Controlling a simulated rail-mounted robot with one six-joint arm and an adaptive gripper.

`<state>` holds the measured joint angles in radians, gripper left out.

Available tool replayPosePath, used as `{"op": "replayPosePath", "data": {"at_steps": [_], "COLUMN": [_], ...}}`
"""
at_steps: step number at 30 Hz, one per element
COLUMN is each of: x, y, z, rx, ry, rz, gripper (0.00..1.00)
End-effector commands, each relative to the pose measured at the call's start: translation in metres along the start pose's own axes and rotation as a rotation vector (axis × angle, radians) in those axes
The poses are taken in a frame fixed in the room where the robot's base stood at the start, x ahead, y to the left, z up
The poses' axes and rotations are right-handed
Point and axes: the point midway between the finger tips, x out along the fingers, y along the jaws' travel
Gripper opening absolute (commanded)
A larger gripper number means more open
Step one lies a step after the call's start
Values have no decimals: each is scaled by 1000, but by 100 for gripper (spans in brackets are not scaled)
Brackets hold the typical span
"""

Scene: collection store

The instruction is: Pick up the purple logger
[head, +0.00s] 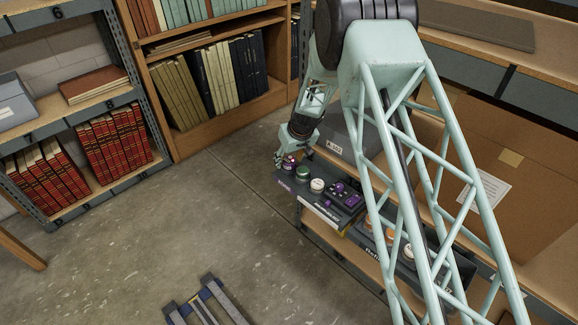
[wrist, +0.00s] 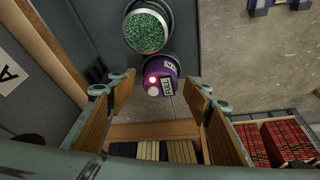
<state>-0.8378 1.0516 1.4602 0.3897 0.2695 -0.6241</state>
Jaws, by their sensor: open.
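The purple logger (wrist: 160,72) is a small purple cylinder with a white label and a glowing red spot. In the wrist view it shows between and just past the tips of my gripper (wrist: 158,92). The fingers are open, with a gap to either side of the logger. In the head view the logger (head: 289,162) sits at the near-left end of a dark shelf surface, right under my gripper (head: 286,157). My gripper partly hides it there. I cannot tell how much height separates the fingertips and the logger.
A green-topped round container (wrist: 147,30) stands right beside the logger. A white-topped one (head: 318,185) and dark devices with purple parts (head: 346,196) follow along the shelf. Bookshelves (head: 215,75) stand behind. The concrete floor (head: 200,220) to the left is open, with a small blue-grey frame (head: 207,305) on it.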

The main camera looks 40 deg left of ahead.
Motion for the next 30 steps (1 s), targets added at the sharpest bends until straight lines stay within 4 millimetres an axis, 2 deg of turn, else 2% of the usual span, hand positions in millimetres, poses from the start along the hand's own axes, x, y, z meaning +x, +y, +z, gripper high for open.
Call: {"op": "replayPosePath", "data": {"at_steps": [6,22,30], "x": [10,9,9], "y": [0,0,0], "z": [0,0,0], "rx": [-1,-1,-1], "ry": [1,0,0], "rz": [0,0,0], "gripper": [46,46,23]}}
